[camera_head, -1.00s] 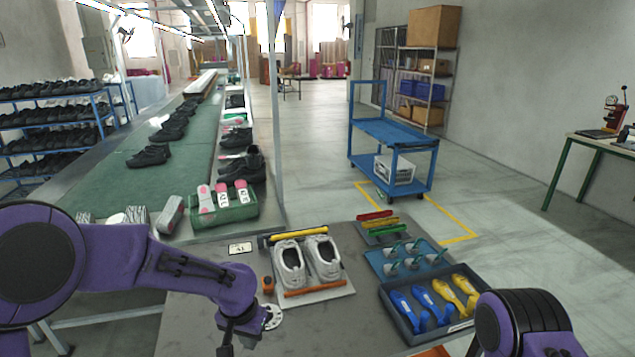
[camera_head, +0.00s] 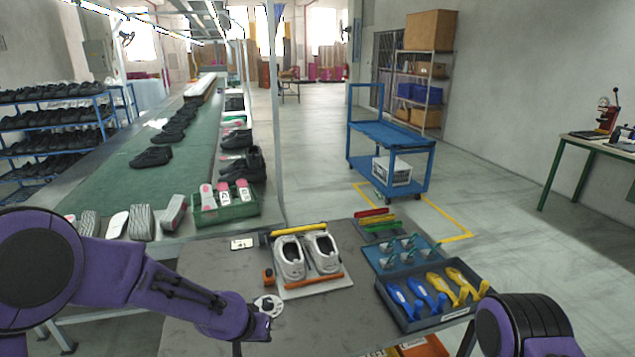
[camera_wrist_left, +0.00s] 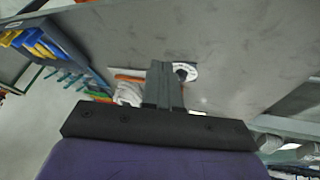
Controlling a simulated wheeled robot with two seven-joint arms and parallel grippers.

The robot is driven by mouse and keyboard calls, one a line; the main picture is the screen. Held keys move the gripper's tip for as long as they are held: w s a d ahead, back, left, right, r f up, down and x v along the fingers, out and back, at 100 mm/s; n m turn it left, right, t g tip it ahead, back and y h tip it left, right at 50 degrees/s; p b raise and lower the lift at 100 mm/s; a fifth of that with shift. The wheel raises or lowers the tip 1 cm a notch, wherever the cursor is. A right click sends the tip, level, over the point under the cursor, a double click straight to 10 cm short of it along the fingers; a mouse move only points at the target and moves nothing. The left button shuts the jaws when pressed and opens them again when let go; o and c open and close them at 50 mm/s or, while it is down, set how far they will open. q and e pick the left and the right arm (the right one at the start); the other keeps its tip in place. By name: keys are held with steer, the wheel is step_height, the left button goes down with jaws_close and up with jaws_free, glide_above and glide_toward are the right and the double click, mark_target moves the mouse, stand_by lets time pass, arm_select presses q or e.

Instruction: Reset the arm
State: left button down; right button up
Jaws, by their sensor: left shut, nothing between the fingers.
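My left arm reaches in from the left in the head view, its purple wrist above the front left of the grey table (camera_head: 205,265). In the left wrist view my left gripper (camera_wrist_left: 163,75) is shut and empty, its two dark fingers together. In the head view the fingers are mostly hidden by the wrist or the picture edge. A white round disc (camera_head: 268,304) lies on the table close to the wrist; it also shows just beyond the fingers in the wrist view (camera_wrist_left: 186,70). My right arm shows at the bottom right, but its gripper is out of view.
A pair of grey shoes (camera_head: 306,257) sits on a white board between yellow and orange bars. To the right are a blue tray (camera_head: 381,262) and a dark bin (camera_head: 404,319) of blue and yellow shoe forms. A green conveyor (camera_head: 110,185) with shoes runs behind.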

arm_select(q)
steer(key=s+a+f+n+t+y+b, duration=0.15)
steer(key=s+a+f+n, duration=0.35)
steer(key=f, duration=0.5)
steer(key=s+a+f+g+y+b, duration=0.1)
steer(key=s+a+f, duration=0.3)
steer(key=s, duration=0.5)
steer(key=s+a+f+n+g+y+b, duration=0.1)
steer(key=s+a+f, duration=0.3)
steer(key=s, duration=0.6)
steer(key=s+a+f+n+g+y+b, duration=0.1)
steer(key=s+a+f+y+b, duration=0.1)
steer(key=s+f, duration=0.5)
steer(key=shift+s+a+b, duration=0.45)
steer(key=shift+s+a, duration=0.8)
steer(key=shift+f+g+y, duration=0.1)
steer(key=shift+g+y, duration=0.15)
